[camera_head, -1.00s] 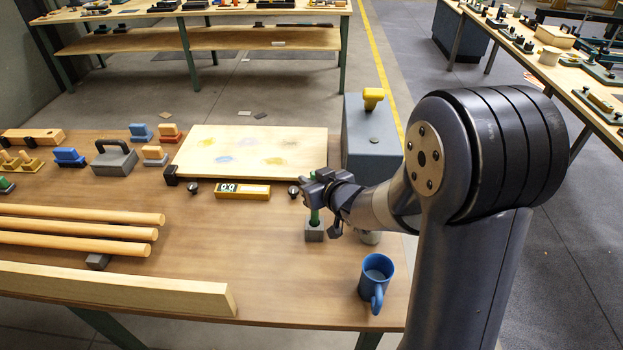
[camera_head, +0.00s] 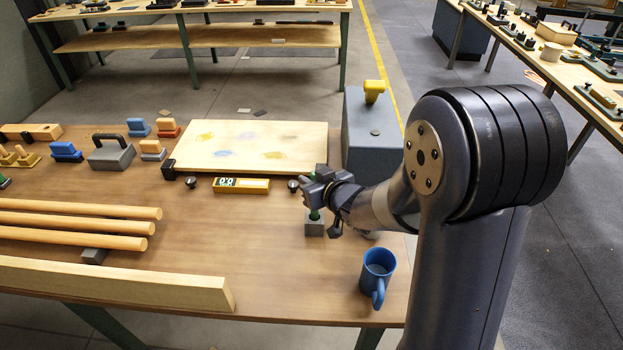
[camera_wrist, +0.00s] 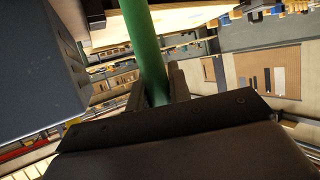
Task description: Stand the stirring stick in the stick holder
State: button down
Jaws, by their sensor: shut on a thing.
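The green stirring stick (camera_head: 314,214) is upright in my gripper (camera_head: 317,192). My gripper is shut on it, and the stick (camera_wrist: 147,50) also shows between the fingers in the wrist view. The stick's lower end meets the top of the grey block-shaped stick holder (camera_head: 314,229) on the table, and it looks to be in the holder's opening. I cannot tell how deep it sits. The gripper is just above the holder, and its body hides the middle of the stick.
A blue mug (camera_head: 377,277) stands near the table's front right. A grey box (camera_head: 370,140) with a yellow handle is behind the gripper. A wooden board (camera_head: 249,146) and a yellow level (camera_head: 240,186) lie to the left. Wooden rods (camera_head: 80,225) lie further left.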

jog(key=shift+f+b, duration=0.6)
jog(key=shift+f, duration=0.1)
jog(key=c, duration=1.2)
grip_release()
jog(key=shift+c, duration=0.2)
jog(key=shift+s, duration=0.1)
jog(key=v, duration=1)
jog(key=shift+s+d+p, duration=0.2)
jog(key=shift+s+p, duration=0.1)
jog(key=shift+p, duration=0.15)
jog(key=shift+r, duration=0.1)
jog(key=x, duration=1)
jog(key=shift+w+a+r, duration=0.2)
jog(key=shift+w+r, duration=0.05)
jog(key=shift+w, duration=0.1)
